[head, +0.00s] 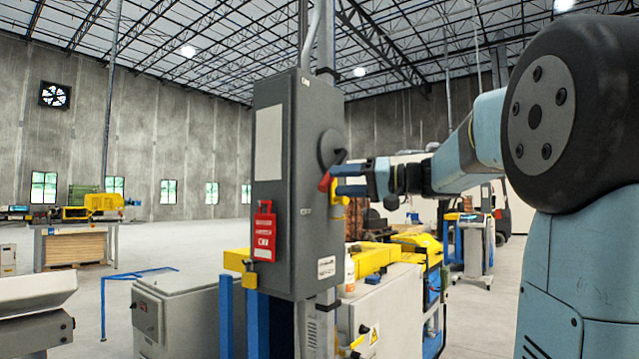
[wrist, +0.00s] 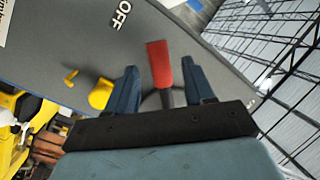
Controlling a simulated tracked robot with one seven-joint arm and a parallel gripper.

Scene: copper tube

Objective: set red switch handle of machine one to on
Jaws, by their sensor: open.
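The red switch handle (head: 325,181) is on the right side of a tall grey switch box (head: 270,180), at a dark round hub (head: 331,148). In the wrist view the red handle (wrist: 158,64) lies between the two blue fingers of my gripper (wrist: 160,85). The fingers are open, with a gap on each side of the handle. An "OFF" label (wrist: 121,15) shows on the box beyond the handle tip. In the head view my gripper (head: 350,180) is at the box's right side, by the handle. The handle's base is partly hidden in the wrist view.
A red tag (head: 264,232) hangs on the box front. A yellow part (head: 339,196) sits just below the handle; yellow pieces (wrist: 100,94) also show left of my gripper in the wrist view. Yellow and grey machinery (head: 385,262) stands below my arm.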

